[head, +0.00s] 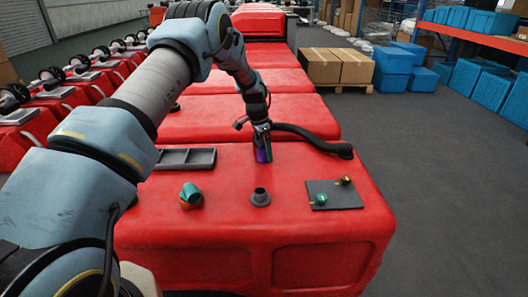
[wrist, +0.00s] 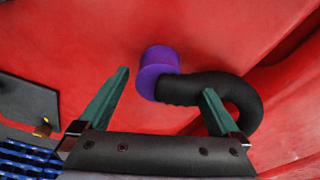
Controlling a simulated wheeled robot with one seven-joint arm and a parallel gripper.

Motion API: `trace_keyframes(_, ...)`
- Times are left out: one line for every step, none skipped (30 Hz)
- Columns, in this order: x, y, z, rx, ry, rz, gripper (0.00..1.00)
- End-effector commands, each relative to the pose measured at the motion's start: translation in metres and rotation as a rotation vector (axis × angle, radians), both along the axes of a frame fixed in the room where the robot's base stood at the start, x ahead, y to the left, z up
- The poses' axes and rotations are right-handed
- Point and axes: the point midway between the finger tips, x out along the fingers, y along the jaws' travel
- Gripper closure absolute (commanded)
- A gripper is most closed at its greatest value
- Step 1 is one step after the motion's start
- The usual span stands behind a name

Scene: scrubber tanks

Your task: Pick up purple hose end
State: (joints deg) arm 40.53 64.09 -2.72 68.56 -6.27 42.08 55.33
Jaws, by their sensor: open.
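The purple hose end (wrist: 157,70) is a short flanged cuff on a black ribbed hose (wrist: 205,86). In the wrist view it lies just beyond and between the two fingertips of my gripper (wrist: 165,82). The fingers are apart, and the right fingertip overlaps the hose in the picture. In the head view the purple hose end (head: 262,155) shows right below my gripper (head: 262,132), on or just above the red tank top. The black hose (head: 310,138) runs from there to the right along the tank. Whether a finger touches the hose, I cannot tell.
More red tanks stand behind and left. Boxes and blue bins stand right.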

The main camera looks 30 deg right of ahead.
Motion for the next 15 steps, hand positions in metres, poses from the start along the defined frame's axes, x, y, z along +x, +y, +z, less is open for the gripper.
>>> trace_keyframes(-0.0001,0.0,-0.0001,0.0,0.0,0.0,0.02)
trace_keyframes(-0.0001,0.0001,-0.0001,0.0,0.0,0.0,0.04)
trace_keyframes(-0.0001,0.0001,-0.0001,0.0,0.0,0.0,0.08)
trace_keyframes(-0.0001,0.0,-0.0001,0.0,0.0,0.0,0.12)
trace_keyframes(-0.0001,0.0001,0.0,0.0,0.0,0.0,0.15)
trace_keyframes(-0.0001,0.0,0.0,0.0,0.0,0.0,0.19)
trace_keyframes(-0.0002,0.0001,0.0,0.0,0.0,0.0,0.23)
trace_keyframes(-0.0002,0.0,0.0,0.0,0.0,0.0,0.26)
trace_keyframes(-0.0002,0.0001,0.0001,0.0,0.0,0.0,0.31)
trace_keyframes(-0.0002,0.0001,0.0001,0.0,0.0,0.0,0.34)
trace_keyframes(-0.0002,0.0001,0.0001,0.0,0.0,0.0,0.38)
trace_keyframes(-0.0002,0.0001,0.0001,0.0,0.0,0.0,0.42)
trace_keyframes(-0.0002,0.0001,0.0001,0.0,0.0,0.0,0.45)
trace_keyframes(-0.0002,0.0001,0.0001,0.0,0.0,0.0,0.49)
trace_keyframes(-0.0002,0.0001,0.0001,0.0,0.0,0.0,0.53)
